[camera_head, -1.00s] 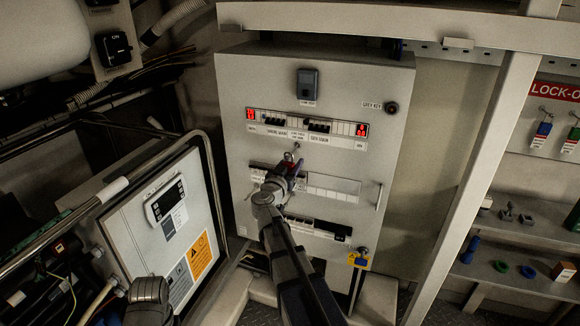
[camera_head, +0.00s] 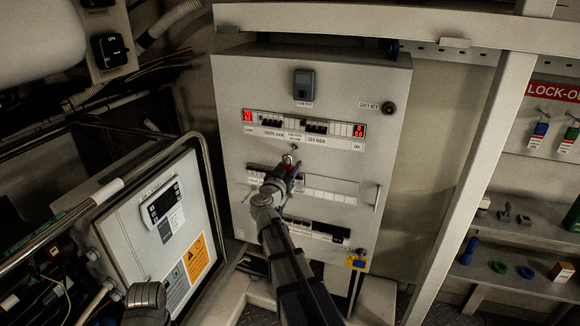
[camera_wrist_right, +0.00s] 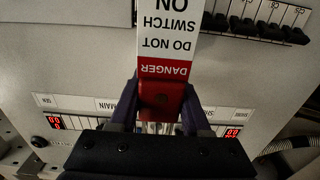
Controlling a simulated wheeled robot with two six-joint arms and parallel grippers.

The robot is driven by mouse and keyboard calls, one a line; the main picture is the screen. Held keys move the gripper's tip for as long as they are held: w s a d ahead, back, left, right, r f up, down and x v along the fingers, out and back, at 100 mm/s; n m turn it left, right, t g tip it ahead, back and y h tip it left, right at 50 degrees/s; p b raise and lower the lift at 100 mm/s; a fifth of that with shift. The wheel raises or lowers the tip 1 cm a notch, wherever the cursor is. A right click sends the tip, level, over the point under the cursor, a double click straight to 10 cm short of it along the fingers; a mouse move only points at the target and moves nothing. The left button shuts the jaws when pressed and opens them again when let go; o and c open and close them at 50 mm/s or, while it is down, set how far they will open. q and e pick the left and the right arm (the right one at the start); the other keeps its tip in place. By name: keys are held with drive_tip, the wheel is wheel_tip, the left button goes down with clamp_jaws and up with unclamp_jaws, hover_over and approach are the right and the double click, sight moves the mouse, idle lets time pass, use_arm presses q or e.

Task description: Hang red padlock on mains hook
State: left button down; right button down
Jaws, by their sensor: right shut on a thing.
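The red padlock (camera_wrist_right: 160,98) is held between the two dark purple fingers of my right gripper (camera_wrist_right: 160,112) in the right wrist view. A white and red danger tag (camera_wrist_right: 168,38) shows just beyond it. In the head view my right gripper (camera_head: 285,173) is in front of the electrical panel, with the padlock's shackle (camera_head: 288,159) pointing up. The mains hook (camera_head: 294,147) is a small fitting just above the shackle, below the breaker row. I cannot tell whether shackle and hook touch.
The grey panel (camera_head: 230,90) has a breaker row (camera_head: 300,128) with red displays. A handle (camera_head: 377,198) stands out at its right. A controller box (camera_head: 130,235) with a metal rail is at the left. A lock-out board (camera_head: 545,110) and shelves (camera_head: 520,235) are at the right.

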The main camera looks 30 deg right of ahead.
drive_tip(key=shift+c, duration=1.4)
unclamp_jaws()
drive_tip(key=v, duration=0.8)
